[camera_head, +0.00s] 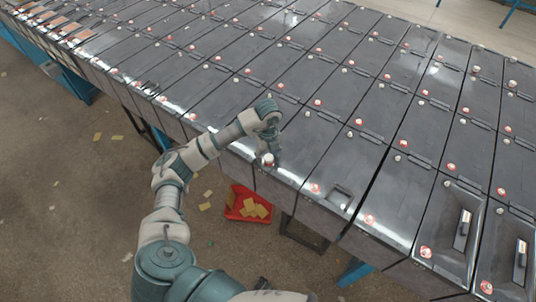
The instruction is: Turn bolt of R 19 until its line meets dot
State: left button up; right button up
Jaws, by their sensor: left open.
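My left arm reaches in from the lower left. My left gripper (271,143) points down over the front row of dark grey battery boxes and is open. Directly below it, close to its fingertips, is a red and white bolt cap (268,160) at the front edge of a box. I cannot tell whether the fingers touch it or go around it. Similar red-based bolts sit on the neighbouring boxes, such as the bolt to the right (315,188). No R 19 label, line or dot can be read at this size. My right gripper is not in view.
Rows of close-set battery boxes (330,165) fill the right and back. Some front boxes at right have raised handles (463,228). A red bin (233,211) with yellowish pieces stands on the floor below the front edge. Scraps lie on the open brown floor at left.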

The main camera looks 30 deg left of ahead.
pick_arm(q)
jog(key=shift+d, duration=0.1)
grip_shut()
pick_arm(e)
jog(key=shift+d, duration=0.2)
pick_arm(q)
jog(key=shift+m, duration=0.3)
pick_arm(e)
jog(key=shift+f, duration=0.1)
